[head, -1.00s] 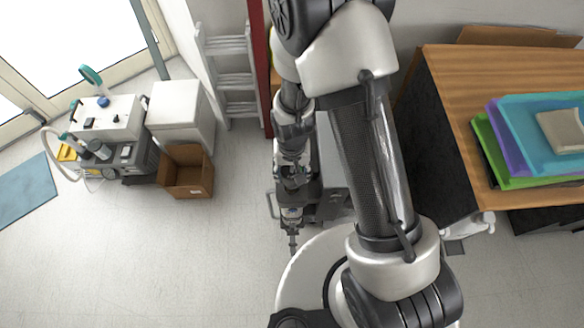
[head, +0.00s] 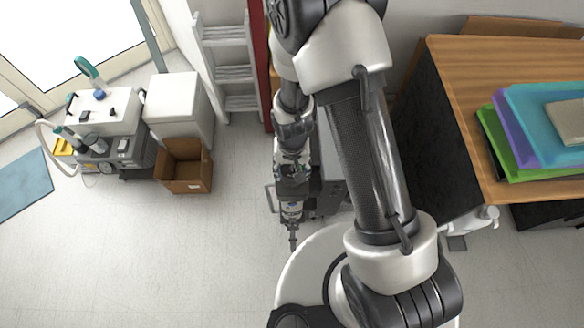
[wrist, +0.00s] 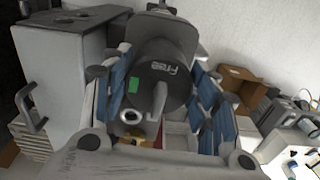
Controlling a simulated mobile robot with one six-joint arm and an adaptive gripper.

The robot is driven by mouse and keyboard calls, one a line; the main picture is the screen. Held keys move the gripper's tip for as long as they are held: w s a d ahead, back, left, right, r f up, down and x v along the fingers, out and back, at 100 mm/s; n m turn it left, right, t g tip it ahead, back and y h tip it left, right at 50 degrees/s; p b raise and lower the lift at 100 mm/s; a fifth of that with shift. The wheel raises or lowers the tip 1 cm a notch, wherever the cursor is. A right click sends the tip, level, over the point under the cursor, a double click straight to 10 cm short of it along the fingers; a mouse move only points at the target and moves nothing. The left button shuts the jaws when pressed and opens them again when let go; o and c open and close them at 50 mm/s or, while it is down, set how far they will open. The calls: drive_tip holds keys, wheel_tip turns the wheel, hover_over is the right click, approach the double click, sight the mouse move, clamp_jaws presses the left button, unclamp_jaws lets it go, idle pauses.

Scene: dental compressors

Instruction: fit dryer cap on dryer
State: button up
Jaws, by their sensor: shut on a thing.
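My gripper (head: 293,236) hangs below the arm in the middle of the head view, over bare floor beside my base. The compressor unit (head: 103,112) stands on the floor at far left, well apart from the gripper. A grey upright cylinder (head: 93,141) on its front may be the dryer, but it is too small to tell.
An open cardboard box (head: 184,172) and a white cabinet (head: 172,100) stand right of the compressor unit. A ladder (head: 228,65) leans behind. A wooden-topped table (head: 450,75) with stacked trays (head: 535,125) is at right. Floor between the box and my arm is clear.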

drive_tip(key=shift+f, duration=0.2)
drive_tip(key=shift+f+b, duration=1.55)
drive_tip(key=shift+f, duration=0.1)
drive_tip(key=o, duration=1.2)
wheel_tip(320, 180, up, 12)
